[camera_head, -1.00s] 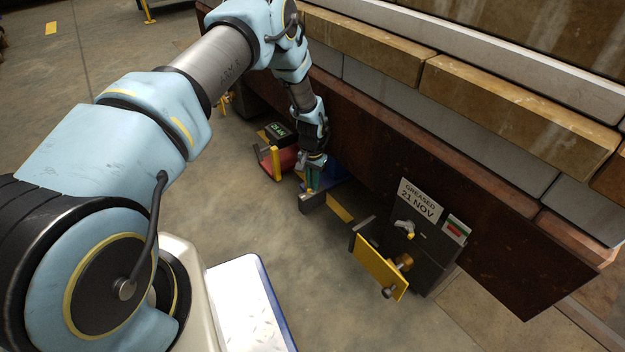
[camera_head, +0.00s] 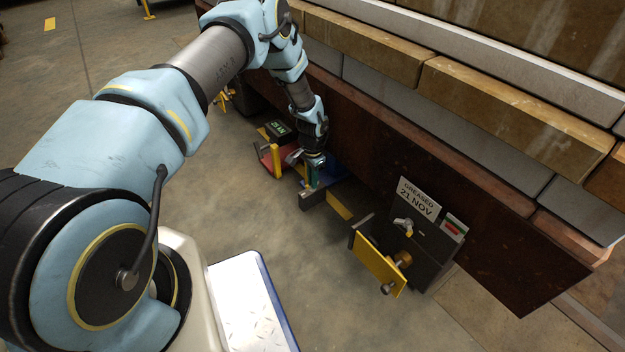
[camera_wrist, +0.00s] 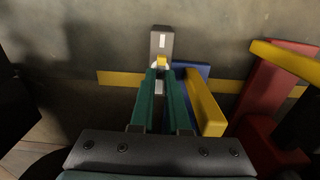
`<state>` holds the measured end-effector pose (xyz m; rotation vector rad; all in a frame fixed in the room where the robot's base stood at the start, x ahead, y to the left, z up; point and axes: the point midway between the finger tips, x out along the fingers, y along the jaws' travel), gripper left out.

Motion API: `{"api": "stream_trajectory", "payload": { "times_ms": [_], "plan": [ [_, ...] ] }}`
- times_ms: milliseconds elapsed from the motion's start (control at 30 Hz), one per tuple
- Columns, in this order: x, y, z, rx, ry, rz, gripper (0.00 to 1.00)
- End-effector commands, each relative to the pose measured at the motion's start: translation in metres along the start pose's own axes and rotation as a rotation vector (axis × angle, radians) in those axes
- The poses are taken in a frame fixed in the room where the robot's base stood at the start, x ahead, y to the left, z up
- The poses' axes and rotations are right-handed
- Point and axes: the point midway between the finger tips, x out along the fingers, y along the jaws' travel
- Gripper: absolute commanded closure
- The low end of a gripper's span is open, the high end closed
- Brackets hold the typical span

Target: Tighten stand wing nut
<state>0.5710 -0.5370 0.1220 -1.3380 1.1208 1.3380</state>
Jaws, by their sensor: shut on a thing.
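In the head view my gripper (camera_head: 316,184) points down at a low stand with a blue part (camera_head: 331,171) beside the dark beam. The wrist view shows its two green fingers (camera_wrist: 161,78) shut on a small yellow and pale piece, apparently the wing nut (camera_wrist: 161,62). The fingers hide most of it. A grey block (camera_wrist: 161,41) lies just beyond the fingertips, and the blue part (camera_wrist: 190,72) is to their right. Another wing nut (camera_head: 404,226) shows on the dark stand at the right, apart from my gripper.
A red stand (camera_head: 272,162) with a yellow bar is close left of my gripper. The dark stand (camera_head: 431,243) carries a "GREASED 21 NOV" card (camera_head: 418,202) and a yellow plate (camera_head: 380,267). The rusty beam (camera_head: 390,185) runs behind.

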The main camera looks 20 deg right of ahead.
Motion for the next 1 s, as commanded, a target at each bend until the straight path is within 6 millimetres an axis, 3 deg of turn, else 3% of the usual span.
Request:
{"api": "stream_trajectory", "payload": {
  "times_ms": [200, 233, 500, 767, 1000],
  "plan": [
    [0.0, 0.0, 0.001, 0.001, -0.001, 0.0, 1.0],
    [0.0, 0.0, 0.001, 0.001, -0.001, 0.0, 0.85],
    [0.0, 0.0, 0.0, 0.0, -0.001, 0.0, 0.56],
    [-0.002, 0.0, 0.0, -0.001, 0.0, 0.0, 0.56],
    [-0.037, -0.001, -0.001, -0.001, 0.002, -0.002, 0.56]
  ]
}}
